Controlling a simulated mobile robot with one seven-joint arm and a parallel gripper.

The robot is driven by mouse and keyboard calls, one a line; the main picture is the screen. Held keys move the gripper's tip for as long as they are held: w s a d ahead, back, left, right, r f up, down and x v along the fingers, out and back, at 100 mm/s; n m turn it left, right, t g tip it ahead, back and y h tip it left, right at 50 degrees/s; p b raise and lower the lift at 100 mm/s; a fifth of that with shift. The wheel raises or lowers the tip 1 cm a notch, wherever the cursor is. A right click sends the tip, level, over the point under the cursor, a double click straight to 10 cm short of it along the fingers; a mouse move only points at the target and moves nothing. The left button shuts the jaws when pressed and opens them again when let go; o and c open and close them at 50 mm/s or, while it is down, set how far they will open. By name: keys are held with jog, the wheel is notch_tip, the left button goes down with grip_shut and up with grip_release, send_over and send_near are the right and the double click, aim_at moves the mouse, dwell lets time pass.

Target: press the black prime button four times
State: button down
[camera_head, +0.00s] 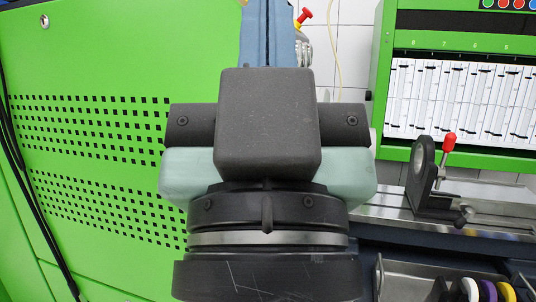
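My gripper (268,125) fills the middle of the head view, seen from behind as a dark grey block with pale green sides. Its fingertips are hidden behind its own body, so I cannot see whether it is open or shut. I cannot make out a black prime button in this view. Several coloured buttons (503,4), green, red and blue among them, show at the top right edge, cut off by the picture. What lies directly behind my gripper is hidden.
A green perforated panel (90,150) fills the left. At right is a green-framed bench with white graduated gauges (465,100). Below it stands a dark bracket with a red-knobbed lever (449,142) on a metal rail. A tray with coloured rolls (487,290) is at the lower right.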

notch_tip(320, 180, up, 14)
jog(key=p, duration=1.1)
jog(key=shift+f, duration=0.25)
dwell(1.5)
